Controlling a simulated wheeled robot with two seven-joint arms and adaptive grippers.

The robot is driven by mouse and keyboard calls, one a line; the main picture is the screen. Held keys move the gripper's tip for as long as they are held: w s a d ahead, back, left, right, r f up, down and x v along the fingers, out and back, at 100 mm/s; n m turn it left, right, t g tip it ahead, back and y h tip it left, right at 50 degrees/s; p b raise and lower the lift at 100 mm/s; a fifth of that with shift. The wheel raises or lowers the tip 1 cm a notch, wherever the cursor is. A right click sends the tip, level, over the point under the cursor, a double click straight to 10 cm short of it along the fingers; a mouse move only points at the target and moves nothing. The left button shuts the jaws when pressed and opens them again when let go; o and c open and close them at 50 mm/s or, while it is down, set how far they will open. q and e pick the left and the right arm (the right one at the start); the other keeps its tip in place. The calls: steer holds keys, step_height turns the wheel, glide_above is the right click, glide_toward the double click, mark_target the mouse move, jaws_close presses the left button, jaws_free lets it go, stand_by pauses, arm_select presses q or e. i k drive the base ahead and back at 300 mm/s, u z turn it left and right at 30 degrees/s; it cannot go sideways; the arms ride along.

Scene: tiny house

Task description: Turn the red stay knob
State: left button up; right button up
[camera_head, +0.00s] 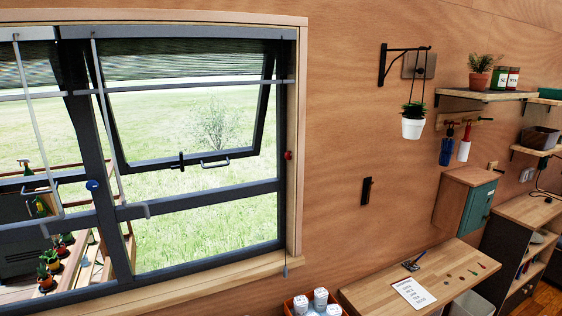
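The red stay knob (288,155) is a small round knob on the right side of the dark window frame (283,210), at mid height. A similar blue knob (92,185) sits on the frame's middle post to the left. The upper window sash (270,110) stands tilted open, with a black latch (181,160) and a grey handle (214,161) on its lower bar. Neither of my grippers shows in the head view, so nothing is seen near the red knob.
A wooden desk (372,295) with a paper sheet (413,292) stands at the lower right. A red crate (292,306) with white-lidded jars is at the bottom. A hanging white pot (413,128) and a teal-fronted cabinet (478,207) are on the right wall. The wall beside the knob is bare.

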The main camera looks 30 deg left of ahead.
mark_target(287, 155)
steer(key=k, duration=0.45)
steer(key=u, duration=1.5)
steer(key=i, duration=0.5)
steer(key=z, duration=0.05)
